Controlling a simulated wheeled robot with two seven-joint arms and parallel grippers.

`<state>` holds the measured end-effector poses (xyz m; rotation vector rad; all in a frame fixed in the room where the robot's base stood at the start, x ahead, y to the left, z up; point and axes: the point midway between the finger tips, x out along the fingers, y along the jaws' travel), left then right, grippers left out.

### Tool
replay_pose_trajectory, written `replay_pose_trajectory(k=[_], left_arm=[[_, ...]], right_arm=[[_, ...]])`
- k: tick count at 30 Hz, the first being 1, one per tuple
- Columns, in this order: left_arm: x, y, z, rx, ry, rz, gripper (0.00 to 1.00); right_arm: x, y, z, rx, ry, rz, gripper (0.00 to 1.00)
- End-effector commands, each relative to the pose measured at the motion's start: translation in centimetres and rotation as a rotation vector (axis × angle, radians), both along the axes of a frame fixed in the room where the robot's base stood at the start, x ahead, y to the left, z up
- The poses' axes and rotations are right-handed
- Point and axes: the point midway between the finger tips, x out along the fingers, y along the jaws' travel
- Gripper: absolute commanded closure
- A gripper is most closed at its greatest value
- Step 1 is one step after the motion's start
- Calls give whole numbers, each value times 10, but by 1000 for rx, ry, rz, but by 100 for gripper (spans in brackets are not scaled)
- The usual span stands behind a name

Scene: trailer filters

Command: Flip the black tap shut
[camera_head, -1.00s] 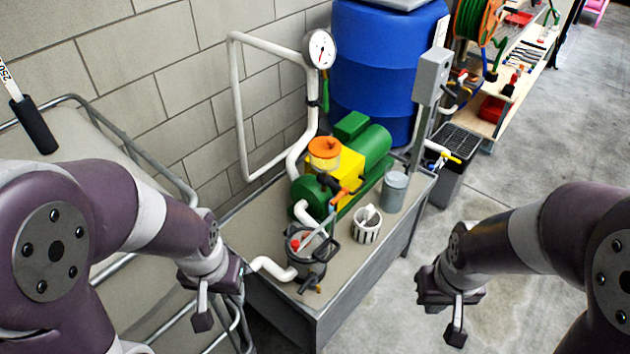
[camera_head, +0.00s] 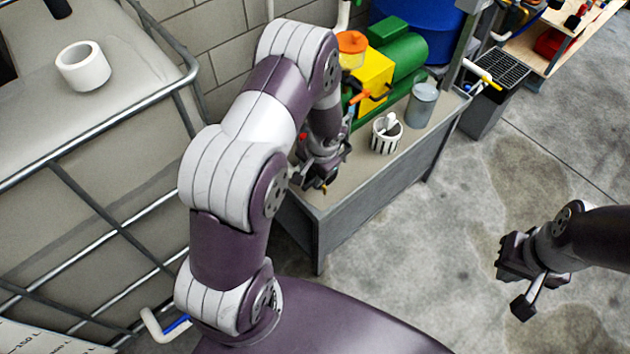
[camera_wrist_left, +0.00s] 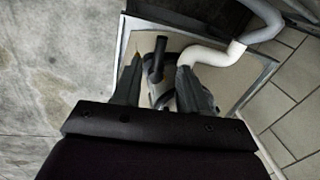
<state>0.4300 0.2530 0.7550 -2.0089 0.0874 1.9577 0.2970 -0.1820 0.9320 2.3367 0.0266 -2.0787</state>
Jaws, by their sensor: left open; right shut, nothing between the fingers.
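A black lever (camera_wrist_left: 158,55), which looks like the black tap's handle, shows in the left wrist view between my open left fingers, with a grey body partly seen below it. I cannot tell whether the fingers touch it. In the head view my left gripper (camera_head: 322,163) is low over the near left corner of the pump bench (camera_head: 350,190). My arm and gripper hide most of the tap and the dark filter pot there. My right gripper (camera_head: 520,283) is shut and empty, above bare floor at the right.
A white pipe (camera_wrist_left: 208,56) runs close by my left fingers. A striped cup (camera_head: 386,138) and a grey canister (camera_head: 421,104) stand on the bench. The yellow and green pump (camera_head: 374,75) is behind. A caged tank with a white ring (camera_head: 83,66) is at left.

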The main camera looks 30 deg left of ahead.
Motion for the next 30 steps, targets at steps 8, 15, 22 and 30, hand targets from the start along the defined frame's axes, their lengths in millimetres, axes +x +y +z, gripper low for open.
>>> replay_pose_trajectory(k=[8,15,22,30], left_arm=[[3,8,-43,0,-1,1,57],[3,9,-45,0,-1,1,57],[3,8,-45,0,-1,2,100],[4,13,-45,-1,-2,-124,100]], right_arm=[[0,0,-9,0,0,0,100],[0,0,-8,0,0,0,100],[0,0,-8,0,0,0,100],[0,0,-11,0,0,0,100]])
